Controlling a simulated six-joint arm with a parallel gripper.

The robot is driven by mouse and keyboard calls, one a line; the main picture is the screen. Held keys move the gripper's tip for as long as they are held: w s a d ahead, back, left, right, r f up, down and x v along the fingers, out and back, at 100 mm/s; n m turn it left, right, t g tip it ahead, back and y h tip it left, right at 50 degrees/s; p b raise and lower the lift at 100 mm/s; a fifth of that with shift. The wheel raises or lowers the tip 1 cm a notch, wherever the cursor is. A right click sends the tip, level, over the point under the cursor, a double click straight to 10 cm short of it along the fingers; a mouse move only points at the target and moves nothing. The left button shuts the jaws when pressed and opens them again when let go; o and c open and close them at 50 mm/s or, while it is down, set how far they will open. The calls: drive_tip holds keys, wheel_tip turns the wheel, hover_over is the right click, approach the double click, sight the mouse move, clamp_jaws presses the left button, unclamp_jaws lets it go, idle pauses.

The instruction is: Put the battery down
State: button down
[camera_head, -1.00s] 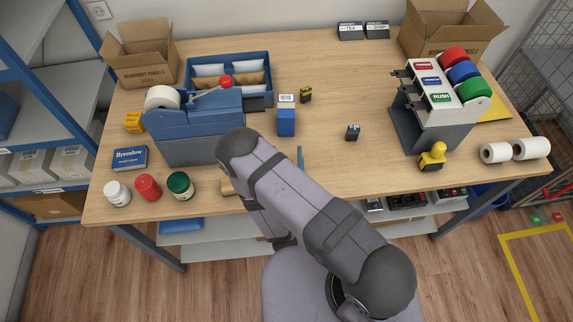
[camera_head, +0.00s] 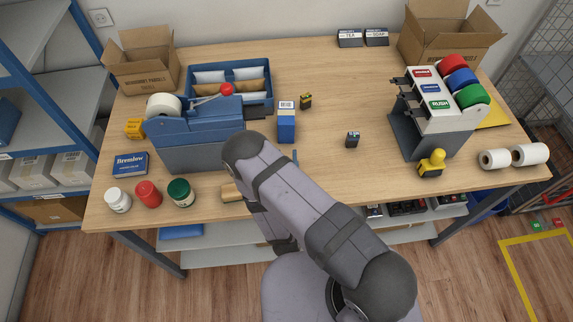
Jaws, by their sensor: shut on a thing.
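A small black battery-like block with a yellow top (camera_head: 305,101) stands on the table right of the tall blue box. Another small dark block with a pale top (camera_head: 352,140) stands further right on bare wood. I cannot tell at this size which of them, if either, is the battery meant. My gripper is hidden behind my own arm, which crosses the table's front middle. Whatever it holds is hidden too. A slim bluish tip (camera_head: 295,157) shows just past the arm; I cannot tell what it belongs to.
A blue tape dispenser (camera_head: 200,138) and blue tray (camera_head: 247,82) stand left. A blue box (camera_head: 286,127) is at the middle. A label roll stand (camera_head: 435,122) and yellow stamp (camera_head: 432,163) are right. Jars (camera_head: 148,194) line the front left. The table's back middle is clear.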

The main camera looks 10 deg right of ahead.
drive_tip(key=shift+r, duration=0.2)
wheel_tip(320, 180, up, 10)
drive_tip(key=b, duration=0.1)
drive_tip(key=shift+f+b, duration=0.15)
drive_tip(key=shift+b, duration=0.25)
idle(0.4)
drive_tip(key=s+d+f+m+h, duration=0.1)
drive_tip(key=d+h, duration=0.1)
drive_tip(key=d, duration=0.1)
drive_tip(key=s+d+f+m+g+h, duration=0.1)
drive_tip(key=s+d+f+m+h, duration=0.1)
drive_tip(key=d, duration=0.1)
drive_tip(key=s+d+f+m+g+h, duration=0.1)
drive_tip(key=d+f+h, duration=0.1)
drive_tip(key=d, duration=0.1)
drive_tip(key=shift+s+f+m+h, duration=0.25)
drive_tip(key=shift+s+m+h, duration=0.05)
drive_tip(key=shift+h, duration=0.1)
drive_tip(key=shift+s+f, duration=0.25)
drive_tip(key=shift+f, duration=0.15)
drive_tip(key=shift+a, duration=0.2)
